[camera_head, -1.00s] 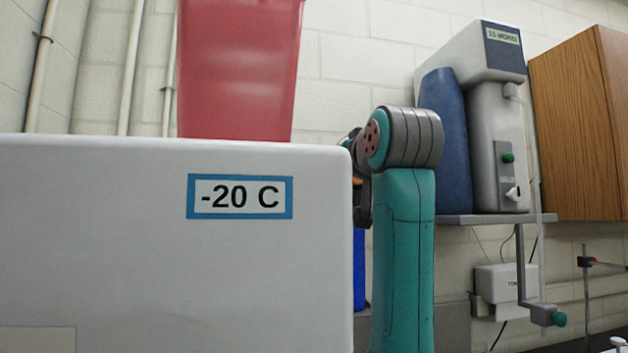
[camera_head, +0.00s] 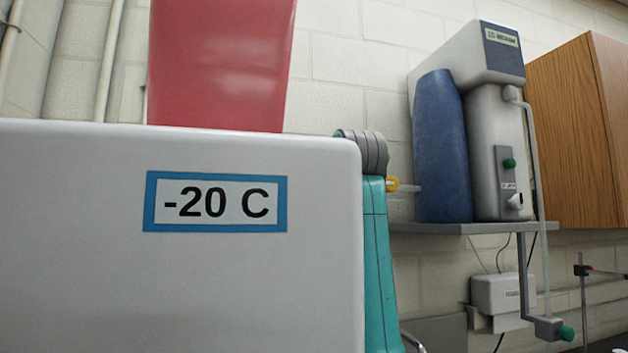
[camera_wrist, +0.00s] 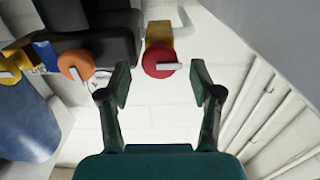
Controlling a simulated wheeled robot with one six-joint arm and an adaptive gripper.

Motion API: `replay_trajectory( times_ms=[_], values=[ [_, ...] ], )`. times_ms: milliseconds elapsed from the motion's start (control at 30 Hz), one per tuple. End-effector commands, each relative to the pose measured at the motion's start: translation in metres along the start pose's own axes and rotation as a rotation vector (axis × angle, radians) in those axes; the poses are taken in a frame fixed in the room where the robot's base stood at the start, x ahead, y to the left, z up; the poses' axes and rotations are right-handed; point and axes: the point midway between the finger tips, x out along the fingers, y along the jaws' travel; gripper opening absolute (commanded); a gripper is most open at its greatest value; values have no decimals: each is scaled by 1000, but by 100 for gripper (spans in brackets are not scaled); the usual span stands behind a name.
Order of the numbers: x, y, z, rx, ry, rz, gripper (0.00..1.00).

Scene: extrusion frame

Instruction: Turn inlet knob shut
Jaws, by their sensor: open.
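In the wrist view, a round red knob (camera_wrist: 158,63) with a light lever sits on a yellow fitting (camera_wrist: 159,33) at the top middle. An orange knob (camera_wrist: 76,65) with a light lever is to its left on dark parts, and a yellow knob (camera_wrist: 8,67) is at the left edge. A partly hidden label (camera_wrist: 44,56) beside the orange knob is not fully readable, so I cannot tell which knob is the inlet. My gripper (camera_wrist: 161,84) is open and empty, its fingertips on either side of the red knob; contact is not visible. The head view hides my gripper.
A white -20 C freezer (camera_head: 110,260) fills the lower left, with a red container (camera_head: 220,65) above it. A grey shelf (camera_head: 450,228) holds a white device (camera_head: 495,150) and a blue cylinder (camera_head: 440,150). A wooden cabinet (camera_head: 575,140) is at right.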

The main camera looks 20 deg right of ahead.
Motion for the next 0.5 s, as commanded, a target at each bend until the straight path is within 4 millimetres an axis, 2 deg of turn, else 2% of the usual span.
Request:
replay_trajectory(
  times_ms=[200, 500],
  values=[
    [16, 0, -1, 0, 1, 0, 64],
    [18, 0, 0, 0, 1, 0, 64]
  ],
)
